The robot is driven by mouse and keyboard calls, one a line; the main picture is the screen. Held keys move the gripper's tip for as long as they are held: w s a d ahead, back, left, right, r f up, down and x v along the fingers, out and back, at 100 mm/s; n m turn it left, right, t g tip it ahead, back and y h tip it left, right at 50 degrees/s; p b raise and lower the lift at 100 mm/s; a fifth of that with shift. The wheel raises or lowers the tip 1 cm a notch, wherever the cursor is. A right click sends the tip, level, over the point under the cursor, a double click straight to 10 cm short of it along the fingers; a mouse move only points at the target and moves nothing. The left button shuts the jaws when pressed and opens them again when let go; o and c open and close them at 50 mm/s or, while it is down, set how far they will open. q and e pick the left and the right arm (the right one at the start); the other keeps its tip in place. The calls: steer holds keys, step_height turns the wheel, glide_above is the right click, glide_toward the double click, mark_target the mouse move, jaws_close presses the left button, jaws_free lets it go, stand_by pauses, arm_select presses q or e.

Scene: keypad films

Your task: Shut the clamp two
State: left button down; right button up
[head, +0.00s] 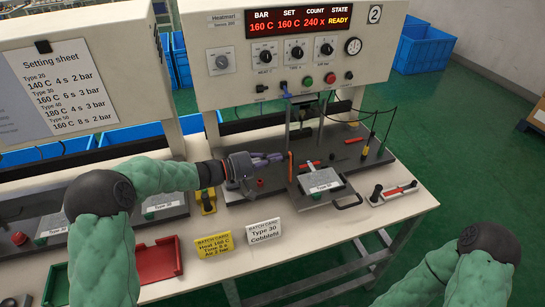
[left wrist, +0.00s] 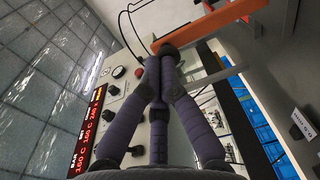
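Station two has a plate marked 2 (head: 375,14) on its control panel. On its base sits a small press fixture with a labelled plate (head: 322,182) and a dark loop handle (head: 349,202). An upright orange bar (head: 290,168), apparently the clamp's lever, stands at the left of the plate. My left gripper (head: 284,156) is beside its upper end, with the fingers drawn together. In the left wrist view the fingertips (left wrist: 166,52) meet right at the end of the orange bar (left wrist: 210,26); I cannot tell whether they touch it. My right gripper is out of view.
The display (head: 300,22) reads READY. Cards stand at the front: yellow (head: 214,246) and white (head: 265,233). A tray with a red-handled tool (head: 400,190) lies to the right. A red bin (head: 158,260) is at front left. Thin cables hang behind the fixture.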

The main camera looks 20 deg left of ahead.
arm_select(q)
steer(key=w+d+r+y+p, duration=0.1)
steer(key=p, duration=0.1)
steer(key=d+g+y+p, duration=0.1)
steer(key=p, duration=0.1)
steer(key=shift+w+d+r+g, duration=0.3)
steer(key=shift+w+d+r, duration=0.05)
steer(key=shift+w+r, duration=0.05)
steer(key=d+y+p, duration=0.1)
steer(key=p, duration=0.2)
steer(key=w+d+g+y+p, duration=0.1)
steer(key=p, duration=0.1)
steer(key=w+d+g+y+p, duration=0.1)
steer(key=p, duration=0.2)
steer(key=shift+w+d+f+p, duration=0.25)
steer(key=shift+d+f+p, duration=0.05)
steer(key=shift+p, duration=0.05)
steer(key=shift+r, duration=0.15)
